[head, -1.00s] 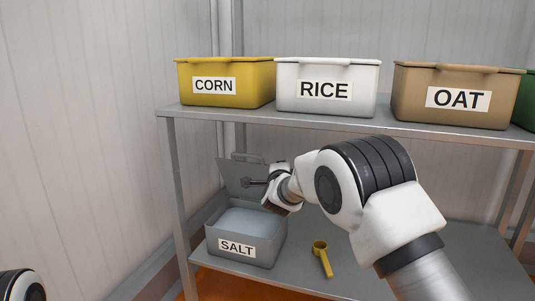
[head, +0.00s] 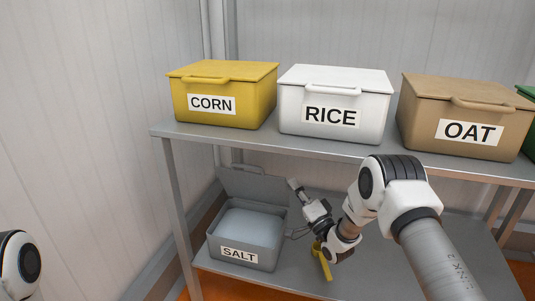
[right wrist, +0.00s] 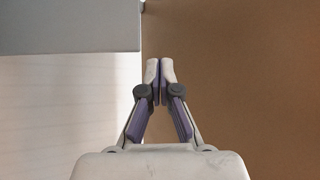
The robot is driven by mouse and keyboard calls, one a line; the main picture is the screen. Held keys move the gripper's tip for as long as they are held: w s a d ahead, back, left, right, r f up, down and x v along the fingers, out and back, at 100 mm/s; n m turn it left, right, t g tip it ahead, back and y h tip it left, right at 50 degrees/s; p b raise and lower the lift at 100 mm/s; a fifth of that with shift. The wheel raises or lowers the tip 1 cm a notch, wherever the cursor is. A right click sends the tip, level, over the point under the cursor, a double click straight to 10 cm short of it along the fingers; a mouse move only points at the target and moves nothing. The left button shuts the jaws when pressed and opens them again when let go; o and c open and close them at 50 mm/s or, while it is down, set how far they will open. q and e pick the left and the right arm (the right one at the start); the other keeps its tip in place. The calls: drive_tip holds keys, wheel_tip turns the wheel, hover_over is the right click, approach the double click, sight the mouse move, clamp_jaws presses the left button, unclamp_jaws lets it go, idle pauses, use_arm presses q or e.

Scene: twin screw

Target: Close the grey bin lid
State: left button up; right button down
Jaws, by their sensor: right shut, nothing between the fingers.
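The grey bin (head: 240,257), labelled SALT, stands on the lower shelf at the left, filled with pale contents. Its grey lid (head: 252,184) is open, standing up and tilted back at the rear of the bin. My left gripper is out of view.
A yellow scoop (head: 322,262) lies on the lower shelf (head: 395,267), partly hidden by my right wrist. Yellow CORN (head: 247,106), white RICE (head: 295,125) and brown OAT (head: 420,125) bins, lids shut, stand on the upper shelf (head: 250,137). Shelf posts bound the space.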

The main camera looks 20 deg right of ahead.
drive_tip(key=shift+y, duration=0.3)
drive_tip(key=b+x, duration=0.4)
drive_tip(key=x, duration=0.6)
drive_tip(key=shift+f, duration=0.1)
drive_tip(key=a, duration=0.1)
drive_tip(key=s+a+f, duration=0.1)
drive_tip(key=a, duration=0.1)
drive_tip(key=shift+s+a+f, duration=0.1)
drive_tip(key=shift+s+f, duration=0.25)
drive_tip(key=shift+f, duration=0.15)
